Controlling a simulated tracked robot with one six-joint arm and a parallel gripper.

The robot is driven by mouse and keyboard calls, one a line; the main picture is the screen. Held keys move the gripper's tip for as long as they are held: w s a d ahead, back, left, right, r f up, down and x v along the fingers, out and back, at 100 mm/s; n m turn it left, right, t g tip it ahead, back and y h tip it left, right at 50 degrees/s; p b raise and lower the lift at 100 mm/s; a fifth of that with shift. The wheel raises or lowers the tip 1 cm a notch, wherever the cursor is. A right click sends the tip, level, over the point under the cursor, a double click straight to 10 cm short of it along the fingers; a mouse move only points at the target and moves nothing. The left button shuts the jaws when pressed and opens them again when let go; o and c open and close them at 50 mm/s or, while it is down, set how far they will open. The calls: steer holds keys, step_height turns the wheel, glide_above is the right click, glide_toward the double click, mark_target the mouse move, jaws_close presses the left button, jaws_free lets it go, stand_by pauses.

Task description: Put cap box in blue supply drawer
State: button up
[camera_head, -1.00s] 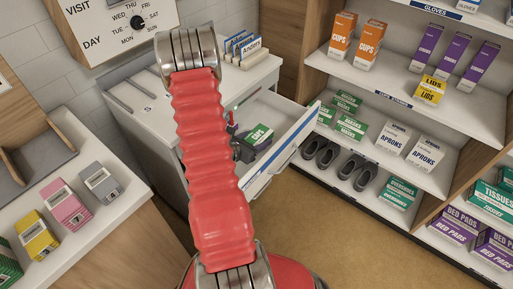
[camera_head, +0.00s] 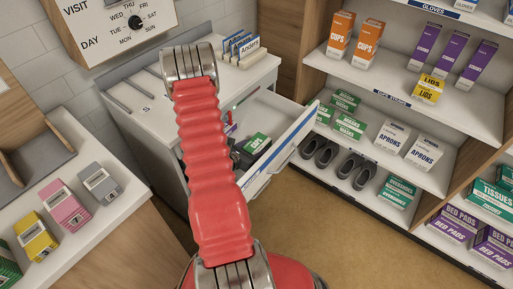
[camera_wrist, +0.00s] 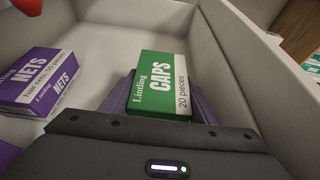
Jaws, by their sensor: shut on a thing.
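The cap box (camera_head: 256,143), green and white, is inside the open drawer (camera_head: 291,140), which has a white front with a blue strip. In the wrist view, the cap box (camera_wrist: 160,72) lies between the fingers of my gripper (camera_wrist: 160,101), label up. My gripper is shut on it. The drawer's pale floor and walls (camera_wrist: 222,38) surround the box. I cannot tell whether the box touches the floor. In the head view my arm hides much of the gripper (camera_head: 238,154).
A purple nets box (camera_wrist: 40,80) lies in the drawer, left of the cap box. A red object (camera_wrist: 22,14) shows at the wrist view's top left corner. Shelves (camera_head: 395,100) with boxes and shoes stand right of the drawer. Several boxes stand on the left counter (camera_head: 105,225).

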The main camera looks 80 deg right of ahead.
steer(key=shift+f, duration=0.65)
steer(key=o, duration=1.1)
steer(key=shift+a+f, duration=0.1)
steer(key=shift+c, duration=0.2)
steer(key=shift+r, duration=0.3)
steer(key=v, duration=1.2)
steer(key=shift+w+r, duration=0.1)
steer(key=shift+r, duration=0.35)
